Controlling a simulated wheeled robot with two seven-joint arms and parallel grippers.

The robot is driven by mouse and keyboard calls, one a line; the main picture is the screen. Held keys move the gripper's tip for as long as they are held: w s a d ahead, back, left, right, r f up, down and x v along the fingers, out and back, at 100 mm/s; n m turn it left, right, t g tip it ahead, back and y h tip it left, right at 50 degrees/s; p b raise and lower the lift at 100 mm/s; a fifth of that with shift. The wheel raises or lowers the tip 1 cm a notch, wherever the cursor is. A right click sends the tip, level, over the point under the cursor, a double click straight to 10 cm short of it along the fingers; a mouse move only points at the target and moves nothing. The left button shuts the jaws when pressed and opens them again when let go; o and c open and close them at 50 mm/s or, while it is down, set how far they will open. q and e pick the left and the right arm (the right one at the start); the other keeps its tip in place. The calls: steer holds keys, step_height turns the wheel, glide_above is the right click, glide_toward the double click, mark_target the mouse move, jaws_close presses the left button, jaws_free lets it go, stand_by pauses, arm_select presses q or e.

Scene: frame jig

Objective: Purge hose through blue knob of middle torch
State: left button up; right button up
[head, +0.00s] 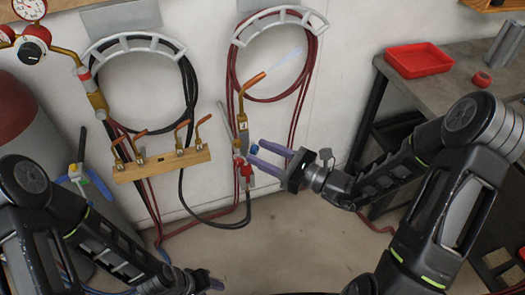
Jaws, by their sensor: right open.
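The middle torch (243,125) hangs upright on the wall, with a brass body and a bent copper tip. A pale streak like a flame (284,68) extends from its tip. The torch's small blue knob (254,149) is on its lower right side, and a red knob (246,170) is below it. My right gripper (256,153) is open, its purple fingers reaching left with their tips around or just in front of the blue knob; contact cannot be told. My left gripper (208,283) is low at the bottom edge, partly hidden, its opening unclear.
A wooden rack (160,165) with several copper tips is left of the torch. Coiled black hose (187,85) and red hose (312,80) hang on white hangers. A gauge (31,50) is upper left. A workbench (455,72) with a red tray (418,60) stands right.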

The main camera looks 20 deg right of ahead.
steer(key=shift+a, duration=0.1)
steer(key=shift+c, duration=0.6)
jaws_close()
